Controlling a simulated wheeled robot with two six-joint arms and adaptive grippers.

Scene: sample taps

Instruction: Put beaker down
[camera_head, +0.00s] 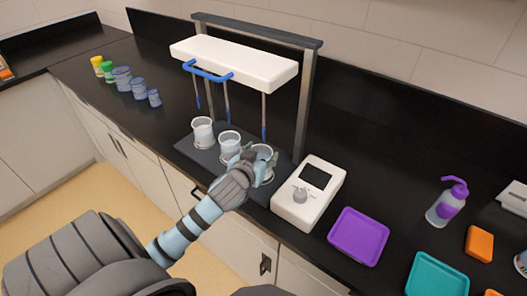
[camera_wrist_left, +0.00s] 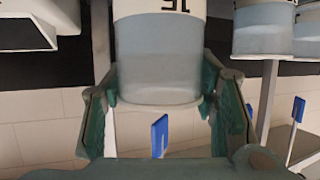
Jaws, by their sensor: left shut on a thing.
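My left gripper (camera_head: 257,160) is shut on the rightmost clear beaker (camera_head: 263,150) under the stirrer head. The fingers hide part of this beaker, and I cannot tell whether its base touches the dark base plate (camera_head: 186,148). In the left wrist view the held beaker (camera_wrist_left: 158,55) is between the green finger pads, with clear liquid and dark marking. Two other beakers, the left one (camera_head: 203,132) and the middle one (camera_head: 229,145), stand upright on the plate. My right gripper is not in view.
The white stirrer head (camera_head: 235,62) with its blue bar (camera_head: 208,74) and hanging rods is above the beakers. A white control box (camera_head: 308,195) stands close at right, then a purple tray (camera_head: 359,236) and a teal tray (camera_head: 437,276). Several jars stand at far left.

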